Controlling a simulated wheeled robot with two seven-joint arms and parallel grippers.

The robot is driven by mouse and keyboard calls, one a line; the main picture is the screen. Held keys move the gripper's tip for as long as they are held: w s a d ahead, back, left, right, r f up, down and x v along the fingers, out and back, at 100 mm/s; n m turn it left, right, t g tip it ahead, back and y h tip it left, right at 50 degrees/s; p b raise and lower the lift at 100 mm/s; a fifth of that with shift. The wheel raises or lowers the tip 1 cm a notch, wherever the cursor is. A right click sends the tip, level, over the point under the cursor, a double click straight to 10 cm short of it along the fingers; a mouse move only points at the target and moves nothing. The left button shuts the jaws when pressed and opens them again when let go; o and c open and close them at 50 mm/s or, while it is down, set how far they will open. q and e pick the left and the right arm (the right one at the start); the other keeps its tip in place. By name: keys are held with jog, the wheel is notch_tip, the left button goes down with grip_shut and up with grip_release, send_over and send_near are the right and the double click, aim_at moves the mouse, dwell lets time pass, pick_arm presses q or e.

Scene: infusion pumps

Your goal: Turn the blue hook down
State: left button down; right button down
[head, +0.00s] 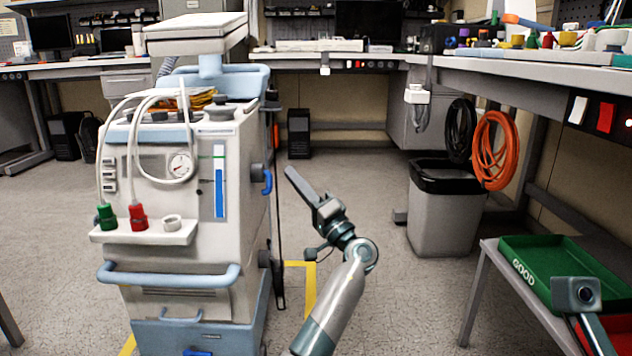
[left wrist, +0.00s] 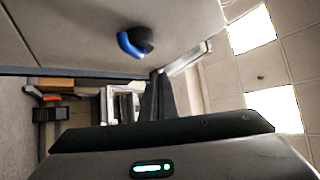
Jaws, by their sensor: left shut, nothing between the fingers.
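The blue hook (head: 267,182) sits on the right side of the pale pump cart (head: 228,160), on a dark round mount. In the left wrist view the blue hook (left wrist: 128,45) is curved and joins its dark knob on the cart's side panel. My left gripper (head: 291,173) is shut and empty. Its fingertips are just right of the hook in the head view, apart from it. The left wrist view shows the closed dark fingers (left wrist: 157,98) below and right of the hook. My right gripper (head: 577,293) shows partly at the lower right; its fingers cannot be made out.
The cart has a blue front handle (head: 170,278), hoses and a gauge. A green tray (head: 535,262) marked GOOD is on a low table at the right. A grey bin (head: 445,225) stands behind it. The floor between cart and bin is mostly clear.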

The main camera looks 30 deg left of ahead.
pick_arm(q)
jog(key=w+d+f+p, duration=0.1)
jog(key=w+f, duration=0.2)
jog(key=w, duration=0.4)
jog(key=shift+p, duration=0.35)
jog(key=shift+d, duration=0.1)
jog(key=shift+s+f, duration=0.1)
dwell(0.3)
